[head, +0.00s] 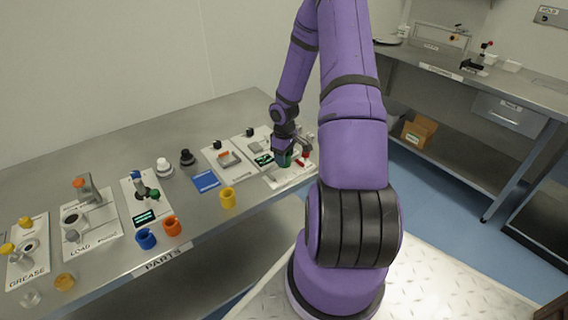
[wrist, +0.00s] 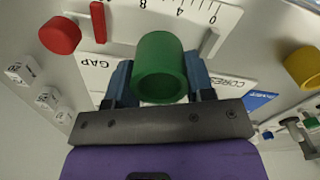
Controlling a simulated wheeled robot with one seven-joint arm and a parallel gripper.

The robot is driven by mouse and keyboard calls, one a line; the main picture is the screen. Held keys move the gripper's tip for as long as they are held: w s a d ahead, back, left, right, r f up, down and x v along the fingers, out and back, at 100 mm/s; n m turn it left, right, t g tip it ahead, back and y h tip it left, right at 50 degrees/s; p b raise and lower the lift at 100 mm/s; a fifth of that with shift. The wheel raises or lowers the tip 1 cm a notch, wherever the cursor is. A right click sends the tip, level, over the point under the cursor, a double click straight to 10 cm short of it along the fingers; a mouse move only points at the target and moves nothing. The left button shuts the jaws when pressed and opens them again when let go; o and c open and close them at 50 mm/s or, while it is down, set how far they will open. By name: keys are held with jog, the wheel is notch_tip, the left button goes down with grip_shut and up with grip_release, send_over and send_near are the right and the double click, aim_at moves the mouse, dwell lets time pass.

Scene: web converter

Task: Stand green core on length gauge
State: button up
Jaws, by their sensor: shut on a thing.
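The green core (wrist: 160,62) is a hollow cylinder held between the two blue fingers of my gripper (wrist: 160,84) in the wrist view. Its open end faces the wrist camera. In the head view the green core (head: 283,160) shows partly below my gripper (head: 287,150), at the right end of the bench. The length gauge is a white plate (head: 290,178) with a red part; in the wrist view its plate (wrist: 225,18) bears a number scale and a red bar just beyond the core. I cannot tell whether the core touches the plate.
A red knob (wrist: 60,35) lies left of the core in the wrist view. Left along the metal bench (head: 100,155) stand a yellow core (head: 228,198), an orange core (head: 172,226), a blue core (head: 146,238) and several labelled stations. A blue card (head: 206,181) lies flat.

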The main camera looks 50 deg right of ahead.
jog(key=shift+f, duration=1.65)
jog(key=shift+f, duration=0.2)
jog(key=o, duration=0.9)
jog(key=shift+r, duration=0.15)
notch_tip(320, 180, up, 12)
notch_tip(320, 180, up, 13)
jog(key=h, duration=0.2)
send_over(284, 171)
jog(key=a, duration=0.7)
jog(key=s+a+r+m+t, duration=0.1)
jog(key=s+a+r, duration=0.1)
jog(key=a+r, duration=0.8)
jog(key=s+a+r+t, duration=0.1)
jog(key=s+a+r, duration=0.3)
jog(key=s, duration=0.1)
jog(key=s+a+r+t+y, duration=0.1)
jog(key=s+a+r, duration=0.2)
jog(key=s+a, duration=0.2)
jog(key=s+a+r+t+y, duration=0.1)
jog(key=s+a+r+t, duration=0.1)
jog(key=s+a+r, duration=0.2)
jog(key=shift+s+a+r+m, duration=0.2)
jog(key=shift+s, duration=0.5)
jog(key=shift+s+a+r+m, duration=0.15)
jog(key=shift+s+a+m, duration=0.05)
jog(key=shift+s, duration=0.5)
